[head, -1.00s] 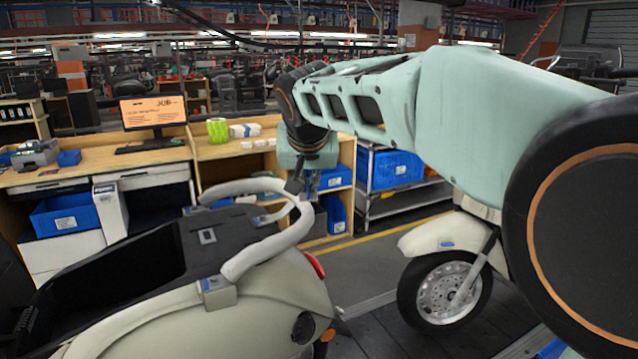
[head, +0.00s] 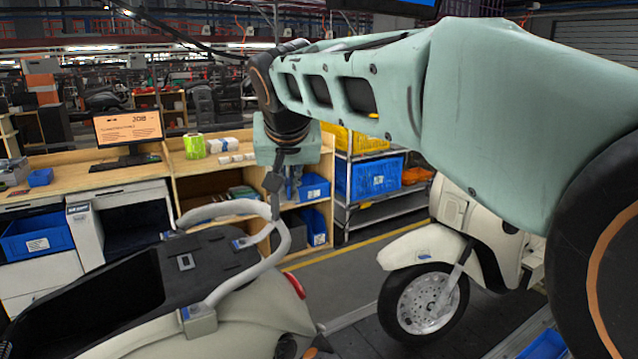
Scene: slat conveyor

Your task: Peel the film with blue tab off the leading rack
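The leading rack is a curved, pale grey-white tube (head: 262,268) on the tail of the cream scooter (head: 240,325) at the lower left. Its bend is at the right, and its arms reach left to grey mounts. Small blue patches show on the mounts, one at the near end (head: 186,313) and one by the seat (head: 239,243). I cannot make out the film's edge or which patch is its tab. My gripper (head: 274,205) points down at the rack's bend, overlapping it in the picture. Contact and finger opening are too small to tell.
A second cream scooter (head: 432,245) stands to the right, its front wheel towards the rack. Behind are a wooden workbench (head: 85,185) with a monitor (head: 128,128) and a shelf with blue bins (head: 372,178). Grey floor lies between the scooters.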

